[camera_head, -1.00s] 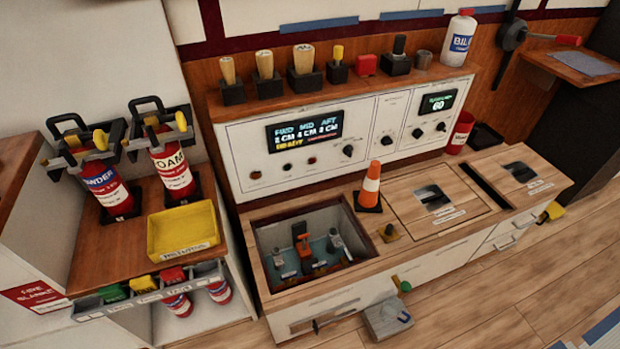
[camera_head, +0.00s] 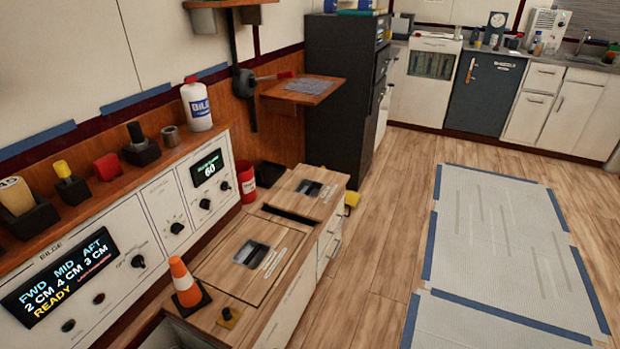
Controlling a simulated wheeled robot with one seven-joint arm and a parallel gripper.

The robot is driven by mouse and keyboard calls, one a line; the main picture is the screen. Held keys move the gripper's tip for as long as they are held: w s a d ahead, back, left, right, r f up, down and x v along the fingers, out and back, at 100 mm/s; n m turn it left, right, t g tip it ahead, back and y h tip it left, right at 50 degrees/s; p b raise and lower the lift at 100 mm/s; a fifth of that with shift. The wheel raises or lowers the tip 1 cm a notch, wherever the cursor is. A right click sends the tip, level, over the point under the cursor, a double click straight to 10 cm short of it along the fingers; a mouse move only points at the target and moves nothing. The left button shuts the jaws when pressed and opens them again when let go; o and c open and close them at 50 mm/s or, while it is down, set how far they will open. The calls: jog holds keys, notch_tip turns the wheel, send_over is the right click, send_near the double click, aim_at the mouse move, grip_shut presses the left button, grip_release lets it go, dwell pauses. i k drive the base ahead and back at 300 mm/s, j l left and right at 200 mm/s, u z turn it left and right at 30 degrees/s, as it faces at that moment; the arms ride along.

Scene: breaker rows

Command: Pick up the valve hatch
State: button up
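Two wooden hatch panels lie in the top of the low bench. The larger, nearer hatch (camera_head: 232,273) has a dark recessed pull and a pale label too small to read. The smaller, farther hatch (camera_head: 322,203) has a similar pull and label. I cannot tell from the labels which one is the valve hatch. My gripper is not in view.
An orange cone (camera_head: 183,280) and a small yellow-brown knob (camera_head: 229,317) stand by the larger hatch. A red cup (camera_head: 245,180) is behind it. The control panel (camera_head: 115,255) borders the bench. Open wooden floor (camera_head: 385,260) and a taped pale mat (camera_head: 500,230) lie to the right.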

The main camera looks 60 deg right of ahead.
aim_at(310, 191)
jog(key=z, duration=1.1)
jog(key=i+u, duration=0.1)
jog(key=u, duration=0.35)
jog(key=l+u, duration=0.15)
jog(key=u, duration=0.3)
jog(key=i+l+u, duration=0.1)
jog(key=u, duration=0.35)
jog(key=i+l+u, duration=0.1)
jog(key=l+u, duration=0.25)
jog(key=l, duration=0.5)
jog(key=l+u, duration=0.4)
jog(key=l, duration=0.4)
jog(key=l+u, duration=0.35)
jog(key=l, duration=0.5)
jog(key=k+l, duration=0.1)
jog(key=l, duration=0.5)
jog(key=k+l, duration=0.1)
jog(key=l, duration=0.45)
jog(key=k+l, duration=0.1)
jog(key=l, duration=0.5)
